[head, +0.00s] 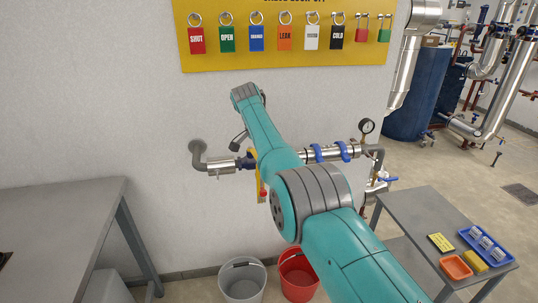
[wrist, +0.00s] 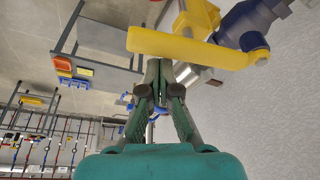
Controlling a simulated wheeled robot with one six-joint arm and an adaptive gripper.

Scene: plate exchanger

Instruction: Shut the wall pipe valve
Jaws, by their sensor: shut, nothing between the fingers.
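The wall pipe valve has a dark blue body (head: 246,161) on the horizontal pipe low on the wall. A part of its yellow lever (head: 262,187) shows below the pipe, beside my arm, and seems to hang down across the pipe's line. In the wrist view the yellow lever (wrist: 185,48) is large and close, joined at its right end to the blue valve body (wrist: 248,24). My gripper (wrist: 159,68) is shut and empty, its fingertips right at the lever's free-end half. I cannot tell whether they touch it. In the head view my arm hides much of the valve.
A pressure gauge (head: 367,127) and blue pipe clamps (head: 331,153) are to the right. A grey bucket (head: 242,280) and a red bucket (head: 298,273) stand below. A grey table (head: 60,215) is left, a small table (head: 425,209) right. A yellow tag board (head: 285,58) hangs above.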

